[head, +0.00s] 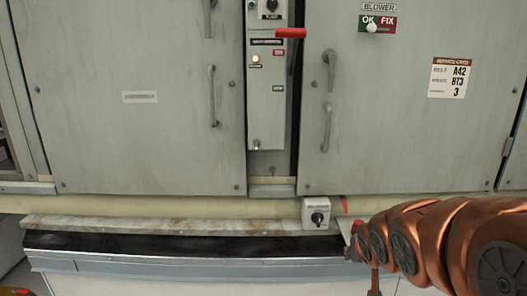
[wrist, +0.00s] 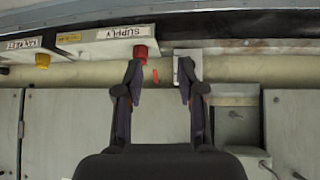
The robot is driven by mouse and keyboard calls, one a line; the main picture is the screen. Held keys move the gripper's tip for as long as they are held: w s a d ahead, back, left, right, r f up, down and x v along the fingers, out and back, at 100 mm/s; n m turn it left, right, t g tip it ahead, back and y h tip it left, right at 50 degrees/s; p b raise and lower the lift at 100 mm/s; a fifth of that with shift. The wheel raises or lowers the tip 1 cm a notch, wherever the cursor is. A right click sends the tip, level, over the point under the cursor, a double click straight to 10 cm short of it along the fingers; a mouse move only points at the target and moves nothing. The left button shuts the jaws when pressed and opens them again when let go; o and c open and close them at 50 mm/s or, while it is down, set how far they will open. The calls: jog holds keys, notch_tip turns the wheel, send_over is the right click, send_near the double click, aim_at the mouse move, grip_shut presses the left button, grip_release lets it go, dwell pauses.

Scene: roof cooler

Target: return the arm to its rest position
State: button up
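My copper-coloured arm reaches in from the right edge of the head view, low in front of the cabinet. Its far end is near a small grey switch box (head: 309,207) with a black rotary knob; the fingers cannot be made out clearly there. In the wrist view my gripper (wrist: 159,78) is open, with its two dark fingers apart and nothing seen held between them. A red knob (wrist: 142,54) under an upside-down SUPPLY label is close to the left finger in the picture. The right finger overlaps a pale box; contact cannot be told.
Grey cabinet doors (head: 125,70) with handles fill the back. Between them is a narrow panel (head: 266,105) with a red lever (head: 290,33). A ledge (head: 180,245) runs along the front. A yellow knob (wrist: 42,61) sits left in the wrist view.

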jog(key=s+a+r+g+p, duration=0.1)
jog(key=s+r+g+p, duration=0.2)
jog(key=s+p, duration=0.3)
jog(key=s+a+r+g+y+p, duration=0.1)
jog(key=s+r+g+p, duration=0.2)
jog(key=s, duration=1.1)
jog(key=s+a+r+n+g+p, duration=0.1)
jog(key=s+r+g+p, duration=0.3)
jog(key=s+r+p, duration=0.4)
jog(key=s+a+p, duration=0.1)
jog(key=s+p, duration=0.1)
jog(key=p, duration=0.1)
jog(key=shift+r, duration=0.15)
